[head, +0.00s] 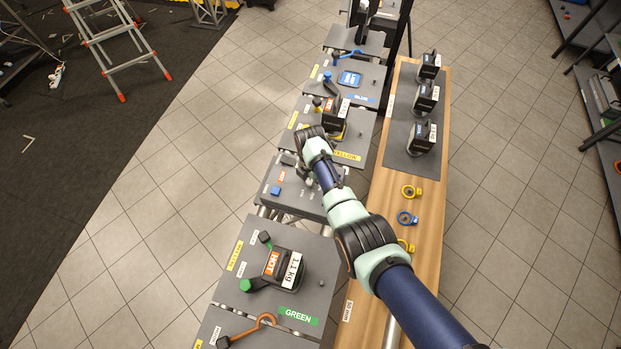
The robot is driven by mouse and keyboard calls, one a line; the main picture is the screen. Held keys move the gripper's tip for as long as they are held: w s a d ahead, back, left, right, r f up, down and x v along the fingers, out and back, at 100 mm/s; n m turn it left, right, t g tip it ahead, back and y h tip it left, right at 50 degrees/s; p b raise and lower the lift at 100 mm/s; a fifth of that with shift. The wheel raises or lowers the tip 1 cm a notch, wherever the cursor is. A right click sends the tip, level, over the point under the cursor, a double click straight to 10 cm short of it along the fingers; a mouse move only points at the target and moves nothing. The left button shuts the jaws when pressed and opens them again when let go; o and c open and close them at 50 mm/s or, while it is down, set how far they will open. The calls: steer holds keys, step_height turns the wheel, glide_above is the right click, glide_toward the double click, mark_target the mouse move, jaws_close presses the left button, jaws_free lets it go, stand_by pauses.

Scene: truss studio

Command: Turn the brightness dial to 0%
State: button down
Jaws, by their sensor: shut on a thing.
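My gripper (305,174) is small and mostly hidden by my wrist in the head view. It points down at a dark grey control panel (268,205) in the middle of the row of stations. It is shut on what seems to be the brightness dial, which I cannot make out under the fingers. The dial's marks and its setting cannot be read. The panel also carries a blue square button (276,190) and a small orange label (282,176), left of the gripper.
A panel with a HOT 1.1 kg block (282,266) and green handle stands nearer. Yellow and blue panels lie beyond. A wooden bench (430,180) with black weights on a grey mat (398,145) and several coloured rings (407,218) runs along the right, partly under my arm.

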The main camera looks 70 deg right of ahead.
mark_target(310, 181)
steer(key=shift+n, duration=0.5)
steer(key=c, duration=0.8)
jaws_free()
step_height(310, 181, up, 12)
steer(key=shift+r, duration=0.1)
